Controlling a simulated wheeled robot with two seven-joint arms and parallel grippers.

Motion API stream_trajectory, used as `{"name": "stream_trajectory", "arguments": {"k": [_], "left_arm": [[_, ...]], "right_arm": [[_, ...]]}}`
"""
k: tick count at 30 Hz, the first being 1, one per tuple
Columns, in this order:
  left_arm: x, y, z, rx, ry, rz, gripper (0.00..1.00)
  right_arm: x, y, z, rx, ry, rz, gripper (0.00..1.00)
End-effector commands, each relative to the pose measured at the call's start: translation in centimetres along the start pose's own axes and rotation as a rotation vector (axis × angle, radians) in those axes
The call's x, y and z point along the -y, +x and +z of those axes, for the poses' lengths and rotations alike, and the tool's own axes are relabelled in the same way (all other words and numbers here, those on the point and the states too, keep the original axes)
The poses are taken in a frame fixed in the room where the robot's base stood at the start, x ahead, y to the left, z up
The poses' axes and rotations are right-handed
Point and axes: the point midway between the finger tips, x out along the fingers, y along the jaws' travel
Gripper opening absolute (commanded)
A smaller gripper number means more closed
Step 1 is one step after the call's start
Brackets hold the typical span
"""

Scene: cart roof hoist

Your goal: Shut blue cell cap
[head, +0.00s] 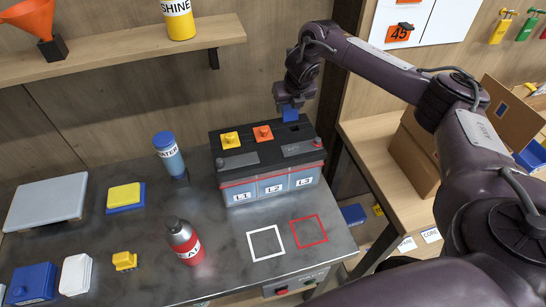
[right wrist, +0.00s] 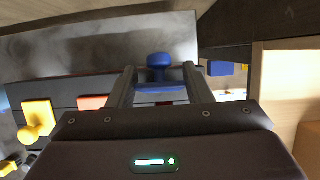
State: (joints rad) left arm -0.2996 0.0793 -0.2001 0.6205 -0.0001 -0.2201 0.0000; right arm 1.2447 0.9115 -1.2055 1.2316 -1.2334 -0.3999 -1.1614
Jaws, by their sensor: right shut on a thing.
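The battery (head: 240,170) stands on the grey bench with a black top and blue cells marked L1, L2 and L3. A yellow cap (head: 230,140) and an orange cap (head: 263,133) lie on its top. The blue cap (head: 290,114) is at the L3 end, below my right gripper (head: 291,104); it looks raised, but its exact tilt is unclear. In the right wrist view the blue cap's knob (right wrist: 159,62) shows between the two fingers of my right gripper (right wrist: 160,85), which is shut on it. My left gripper is out of view.
A red bottle (head: 184,242) and a blue-capped bottle (head: 169,155) stand left of the battery. White (head: 265,243) and red (head: 309,231) outlined squares mark clear bench in front. A shelf (head: 120,50) runs behind; cardboard boxes (head: 412,160) stand at right.

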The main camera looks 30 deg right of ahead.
Motion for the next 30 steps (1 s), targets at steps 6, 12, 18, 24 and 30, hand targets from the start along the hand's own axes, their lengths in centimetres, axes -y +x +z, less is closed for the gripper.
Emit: {"name": "stream_trajectory", "arguments": {"k": [6, 12, 18, 24, 30], "left_arm": [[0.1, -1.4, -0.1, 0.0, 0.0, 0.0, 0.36], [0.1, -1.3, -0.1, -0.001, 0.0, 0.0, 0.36], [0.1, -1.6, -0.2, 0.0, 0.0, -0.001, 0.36], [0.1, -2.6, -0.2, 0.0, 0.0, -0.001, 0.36], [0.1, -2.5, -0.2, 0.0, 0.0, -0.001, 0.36]], "right_arm": [[0.0, -1.3, -0.4, -0.001, -0.002, 0.0, 0.38], [0.0, -1.2, -0.5, 0.0, 0.0, 0.0, 0.38], [0.1, -1.5, -0.6, 0.001, 0.0, 0.0, 0.38], [0.0, -2.4, -1.1, 0.001, -0.001, 0.0, 0.38], [0.0, -2.4, -1.3, 0.001, 0.0, 0.0, 0.38]]}}
